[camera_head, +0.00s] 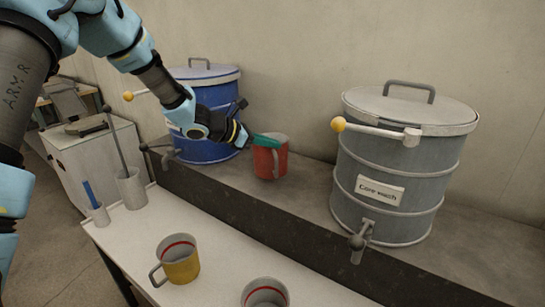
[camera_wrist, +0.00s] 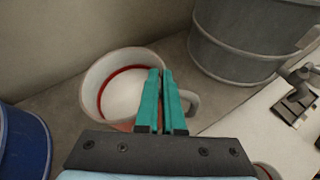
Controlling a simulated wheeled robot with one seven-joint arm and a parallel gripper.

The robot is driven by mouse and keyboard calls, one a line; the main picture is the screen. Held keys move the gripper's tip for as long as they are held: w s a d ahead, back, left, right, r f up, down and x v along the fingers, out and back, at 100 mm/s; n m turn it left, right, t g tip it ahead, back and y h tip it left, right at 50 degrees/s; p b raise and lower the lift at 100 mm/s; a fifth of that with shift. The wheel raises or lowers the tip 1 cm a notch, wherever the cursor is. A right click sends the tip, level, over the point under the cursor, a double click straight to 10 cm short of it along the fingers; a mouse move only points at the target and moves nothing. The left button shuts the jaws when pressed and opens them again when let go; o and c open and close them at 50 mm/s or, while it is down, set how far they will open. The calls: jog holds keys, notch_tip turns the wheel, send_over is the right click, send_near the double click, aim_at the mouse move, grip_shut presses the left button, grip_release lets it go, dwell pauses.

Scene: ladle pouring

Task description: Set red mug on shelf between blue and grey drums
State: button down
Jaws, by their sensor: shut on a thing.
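The red mug (camera_head: 269,160) is at the shelf (camera_head: 305,187) between the blue drum (camera_head: 207,108) and the grey drum (camera_head: 392,168). It looks upright, with its base at or just above the shelf surface; I cannot tell if it touches. My gripper (camera_head: 262,143) reaches it from the left, its teal fingers shut at the mug. In the wrist view the fingers (camera_wrist: 165,85) close on the right side of the mug (camera_wrist: 115,75), near its handle. The mug looks pale and empty inside, with a red ring. The blue drum (camera_wrist: 22,145) and grey drum (camera_wrist: 238,45) stand apart from it.
A yellow mug (camera_head: 180,262) and another mug (camera_head: 265,292) stand on the white table (camera_head: 215,235) below the shelf. Small holders (camera_head: 131,190) with a ladle and a blue tool stand at its left end. Taps and yellow-knobbed levers stick out from the drums.

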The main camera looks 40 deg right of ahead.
aim_at(269, 156)
jog(key=shift+f+p, duration=0.5)
jog(key=shift+f, duration=1.65)
jog(key=c, duration=1.5)
grip_release()
jog(key=shift+f, duration=0.1)
jog(key=o, duration=0.4)
jog(key=shift+o, duration=0.2)
jog(key=b+v, duration=0.3)
jog(key=v, duration=0.9)
jog(key=s+a+f+m+t+y, duration=0.1)
jog(key=a+m+y, duration=0.5)
jog(key=a, duration=1.6)
jog(key=s+a+f+m+t+y, duration=0.1)
jog(key=s+a+m+t+y, duration=0.2)
jog(key=a, duration=1.9)
jog(key=m+y, duration=0.3)
jog(key=m, duration=0.2)
jog(key=shift+a+m+t, duration=0.3)
jog(key=shift+a+m, duration=0.05)
jog(key=shift+m, duration=0.05)
